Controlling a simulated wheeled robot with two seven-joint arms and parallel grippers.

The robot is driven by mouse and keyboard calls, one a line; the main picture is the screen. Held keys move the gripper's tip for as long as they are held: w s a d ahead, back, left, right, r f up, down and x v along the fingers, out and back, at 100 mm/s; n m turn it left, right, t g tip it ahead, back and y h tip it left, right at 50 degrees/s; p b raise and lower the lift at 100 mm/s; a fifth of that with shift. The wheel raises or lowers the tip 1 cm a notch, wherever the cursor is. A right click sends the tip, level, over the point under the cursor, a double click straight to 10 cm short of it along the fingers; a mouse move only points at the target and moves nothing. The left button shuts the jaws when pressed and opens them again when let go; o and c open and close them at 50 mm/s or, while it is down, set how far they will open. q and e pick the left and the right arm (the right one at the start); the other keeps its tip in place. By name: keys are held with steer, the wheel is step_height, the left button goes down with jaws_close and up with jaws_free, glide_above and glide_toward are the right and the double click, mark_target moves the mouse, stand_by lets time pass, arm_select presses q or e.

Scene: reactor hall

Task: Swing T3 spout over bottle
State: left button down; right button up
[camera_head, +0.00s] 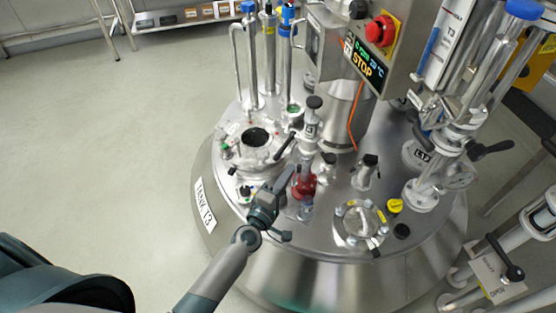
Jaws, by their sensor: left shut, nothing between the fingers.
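The steel tank (290,270) carries a white label (203,204) on its left side, reading like "TANK 13" or "T3". A bent steel pipe (235,60) rises on the lid's back left; I cannot tell if it is the T3 spout. A valve post with a red collar (304,186) stands near the lid's middle. A small clear object (306,211) sits just below the collar, perhaps the bottle. My left gripper (287,176) is shut and empty, left of the post, over the lid's front; contact is unclear. My right gripper is not in view.
An open dark port (256,137) lies at the lid's left. A control box with a red stop button (380,31) stands behind. A round sight glass (361,222) is at the front right. Valves and pipes (430,180) crowd the right. Clear floor (100,130) lies to the left.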

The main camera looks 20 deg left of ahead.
arm_select(q)
steer(key=d+n+y, duration=0.1)
steer(key=d+n+y+p, duration=0.1)
steer(key=y, duration=0.1)
steer(key=shift+s+r, duration=0.1)
steer(key=shift+s, duration=0.1)
steer(key=shift+s+d+y+p, duration=0.1)
steer(key=shift+d+y+p, duration=0.35)
steer(key=shift+y, duration=0.05)
steer(key=shift+d, duration=1.05)
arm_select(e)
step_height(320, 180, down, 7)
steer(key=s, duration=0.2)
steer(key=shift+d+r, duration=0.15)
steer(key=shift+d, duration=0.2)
arm_select(q)
steer(key=shift+d, duration=0.2)
steer(key=shift+a, duration=0.1)
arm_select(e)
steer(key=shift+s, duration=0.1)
